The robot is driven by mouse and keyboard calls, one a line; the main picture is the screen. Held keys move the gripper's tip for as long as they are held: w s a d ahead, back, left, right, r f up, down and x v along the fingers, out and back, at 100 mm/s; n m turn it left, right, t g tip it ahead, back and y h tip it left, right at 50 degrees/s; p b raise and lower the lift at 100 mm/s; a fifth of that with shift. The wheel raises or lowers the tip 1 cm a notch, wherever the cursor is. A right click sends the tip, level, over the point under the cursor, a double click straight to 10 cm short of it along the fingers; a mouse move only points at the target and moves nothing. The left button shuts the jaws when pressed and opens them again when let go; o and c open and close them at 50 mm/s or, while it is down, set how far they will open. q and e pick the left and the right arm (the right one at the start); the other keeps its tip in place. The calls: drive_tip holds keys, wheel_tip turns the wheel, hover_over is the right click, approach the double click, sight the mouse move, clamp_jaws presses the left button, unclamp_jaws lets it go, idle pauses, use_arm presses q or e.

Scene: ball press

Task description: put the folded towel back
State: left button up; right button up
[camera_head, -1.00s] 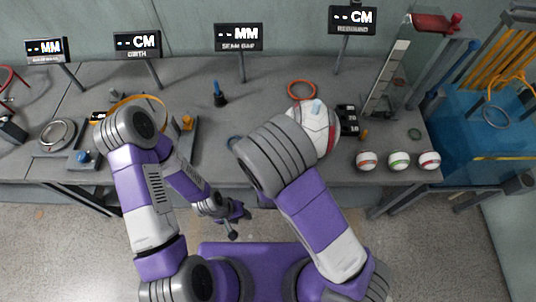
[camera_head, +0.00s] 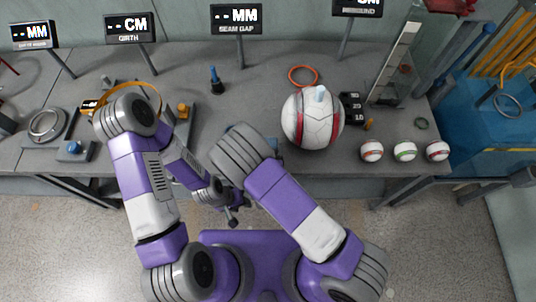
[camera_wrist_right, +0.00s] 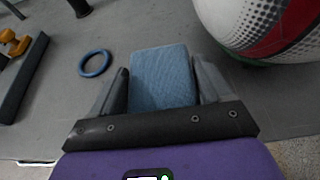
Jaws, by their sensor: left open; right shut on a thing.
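The folded towel (camera_wrist_right: 163,82) is a small blue textured block in the right wrist view. My right gripper (camera_wrist_right: 162,90) is shut on it, with one dark finger on each side, above the grey bench top. In the head view my right forearm hides most of this gripper and the towel. My left gripper (camera_head: 232,211) is open and empty, low in front of the bench's near edge.
A blue ring (camera_wrist_right: 95,63) lies left of the towel. Several small balls (camera_head: 405,151) line the bench's right front. An orange ring (camera_head: 303,76) lies behind.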

drive_tip(key=shift+f+b, duration=0.4)
drive_tip(key=shift+f, duration=1.35)
drive_tip(key=shift+f, duration=0.15)
drive_tip(key=o, duration=1)
